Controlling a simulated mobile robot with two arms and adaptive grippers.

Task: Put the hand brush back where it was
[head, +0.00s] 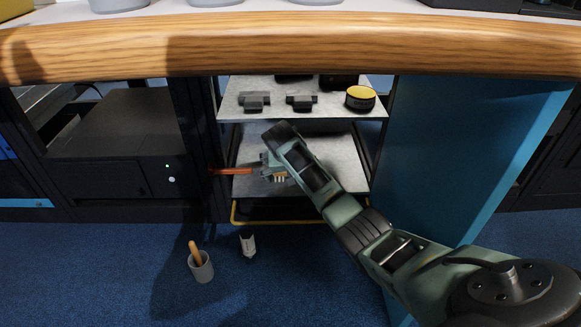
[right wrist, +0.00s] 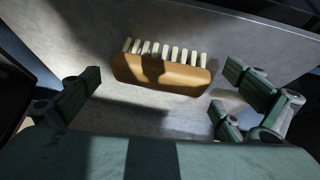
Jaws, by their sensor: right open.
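The hand brush (right wrist: 160,72) lies on the lower metal shelf (head: 345,165) inside the open cabinet. It has a tan wooden back and a row of pale bristles. In the head view only a small part with its bristles (head: 280,178) shows beside my right gripper (head: 271,170), which hides much of it. My right gripper is open. In the right wrist view its fingers stand apart to the left and right of the brush, with gaps between them and it. My left gripper is not in view.
The upper shelf (head: 235,110) holds two dark blocks and a yellow-topped round tin (head: 360,97). An orange bar (head: 232,171) shows left of my gripper. A blue door (head: 460,150) stands at right. A grey cup (head: 201,268) and a small pale object (head: 248,245) stand on the floor.

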